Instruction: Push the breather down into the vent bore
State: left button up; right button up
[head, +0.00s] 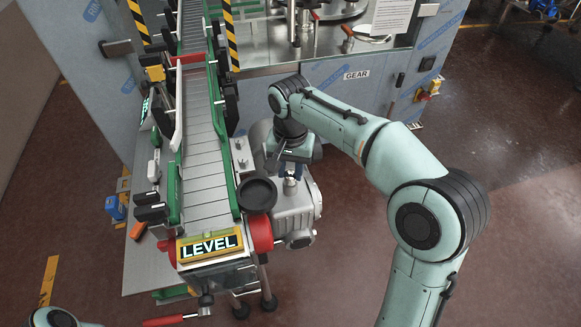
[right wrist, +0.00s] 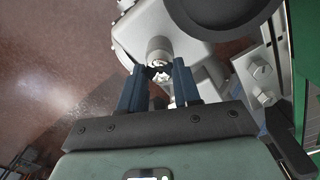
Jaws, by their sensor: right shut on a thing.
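My right gripper (head: 290,172) points down over the grey gearbox housing (head: 298,208) beside the conveyor's end. In the right wrist view its blue fingers (right wrist: 160,70) are shut on a small silver metal piece, which looks like the breather (right wrist: 160,77). Just beyond the fingertips is a round grey boss (right wrist: 158,48) on the housing, in line with the breather. The vent bore itself is hidden, and I cannot tell whether the breather is inside it. My left gripper is out of view; only part of my left arm shows at the bottom left.
A black round cup-like part (head: 257,194) sits close to the left of my right gripper. The conveyor (head: 205,150) with green side rails runs along the left, with a LEVEL sign (head: 210,246) at its end. A film-wrapped cabinet (head: 345,95) stands behind. Floor at right is clear.

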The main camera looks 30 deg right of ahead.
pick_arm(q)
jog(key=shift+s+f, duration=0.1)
pick_arm(e)
jog(key=shift+f, duration=0.3)
dwell(0.5)
jog(key=o, duration=1.1)
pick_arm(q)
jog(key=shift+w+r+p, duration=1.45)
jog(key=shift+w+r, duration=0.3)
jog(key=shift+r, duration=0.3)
pick_arm(e)
jog(key=shift+r, duration=6.65)
